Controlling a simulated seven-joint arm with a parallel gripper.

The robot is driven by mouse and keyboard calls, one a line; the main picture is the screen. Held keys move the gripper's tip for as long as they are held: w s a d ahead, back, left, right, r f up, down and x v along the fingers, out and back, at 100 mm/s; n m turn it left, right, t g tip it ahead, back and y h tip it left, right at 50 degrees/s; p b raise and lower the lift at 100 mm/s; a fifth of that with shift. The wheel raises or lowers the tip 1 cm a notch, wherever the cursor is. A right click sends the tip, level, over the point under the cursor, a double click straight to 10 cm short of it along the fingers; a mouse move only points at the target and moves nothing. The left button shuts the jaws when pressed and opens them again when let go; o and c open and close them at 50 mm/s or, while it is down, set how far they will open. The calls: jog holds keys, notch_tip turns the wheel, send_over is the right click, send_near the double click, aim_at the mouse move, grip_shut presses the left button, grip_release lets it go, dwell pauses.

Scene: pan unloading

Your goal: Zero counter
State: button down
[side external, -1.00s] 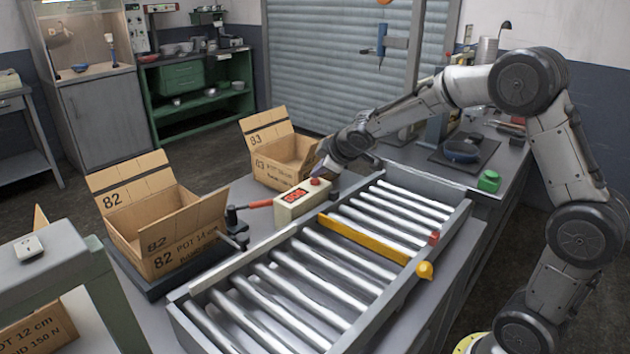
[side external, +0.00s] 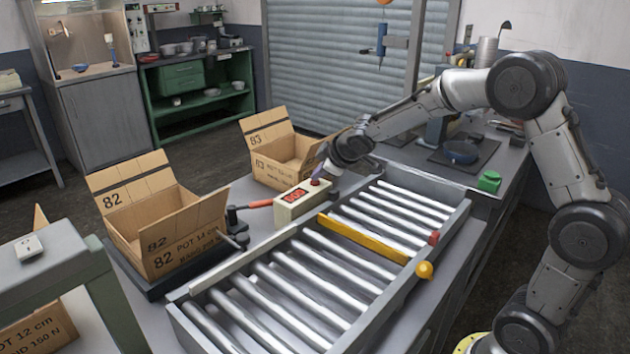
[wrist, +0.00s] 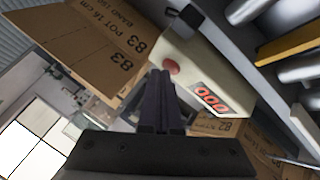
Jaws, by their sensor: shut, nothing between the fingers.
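The counter is a cream box (side external: 292,207) with a red digit display and a round red button on top. It stands beside the roller conveyor. In the wrist view the display (wrist: 210,98) reads 000, and the red button (wrist: 172,67) is just beyond my fingertips. My gripper (wrist: 160,74) is shut and empty, its dark fingers together and pointing at the button. In the side view my gripper (side external: 320,171) is over the button end of the counter, very close to the button. I cannot tell whether the fingertips touch it.
Open carton 83 (side external: 268,170) stands close behind the counter, and open carton 82 (side external: 160,255) to its left. A red-handled clamp (side external: 235,214) lies between. The conveyor (side external: 455,222) has a yellow bar (side external: 362,240) across empty rollers.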

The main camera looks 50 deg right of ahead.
dwell(0.4)
jog(key=shift+r, duration=0.75)
notch_tip(320, 180, up, 5)
dwell(0.4)
dwell(0.5)
